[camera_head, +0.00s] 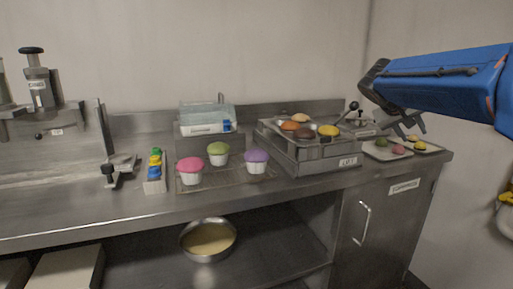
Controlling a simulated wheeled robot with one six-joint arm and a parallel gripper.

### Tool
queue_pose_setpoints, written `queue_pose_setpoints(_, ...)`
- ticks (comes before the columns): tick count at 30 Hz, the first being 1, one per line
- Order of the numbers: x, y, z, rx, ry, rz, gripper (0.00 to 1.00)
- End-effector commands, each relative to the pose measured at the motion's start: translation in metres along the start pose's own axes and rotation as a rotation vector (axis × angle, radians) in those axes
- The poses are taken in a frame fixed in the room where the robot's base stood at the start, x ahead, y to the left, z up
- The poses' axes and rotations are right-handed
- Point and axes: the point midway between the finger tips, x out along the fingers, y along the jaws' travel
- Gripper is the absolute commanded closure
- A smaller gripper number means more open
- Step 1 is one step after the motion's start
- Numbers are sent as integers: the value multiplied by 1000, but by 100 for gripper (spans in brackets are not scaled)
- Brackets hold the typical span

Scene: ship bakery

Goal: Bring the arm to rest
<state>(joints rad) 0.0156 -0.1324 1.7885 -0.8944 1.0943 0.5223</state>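My blue arm (445,82) reaches in from the right edge, above the right end of the steel counter. My gripper (412,130) hangs at its dark wrist, with two grey fingers pointing down and to the right. The fingertips look apart, and I see nothing between them. The fingers hover near the small trays with green, pink and yellow sweets; whether they touch anything cannot be told, but they appear above.
A raised box (318,160) holds a tray of brown, orange and yellow buns. Pink (190,170), green (218,153) and purple (257,160) cupcakes stand on a wire rack (223,183). A bowl (208,257) sits on the lower shelf. The wall behind is bare.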

Motion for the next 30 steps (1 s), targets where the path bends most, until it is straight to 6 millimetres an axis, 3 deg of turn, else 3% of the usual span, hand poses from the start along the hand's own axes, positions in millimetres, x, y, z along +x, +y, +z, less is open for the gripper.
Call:
queue_pose_setpoints(3, -15, -10, 52, -19, -37, -87, 64)
queue_pose_setpoints(21, -79, -91, 310, -89, -157, -541, 64)
queue_pose_setpoints(27, -96, -122, 385, -94, -172, -678, 64)
queue_pose_setpoints(30, -101, -133, 410, -93, -173, -726, 64)
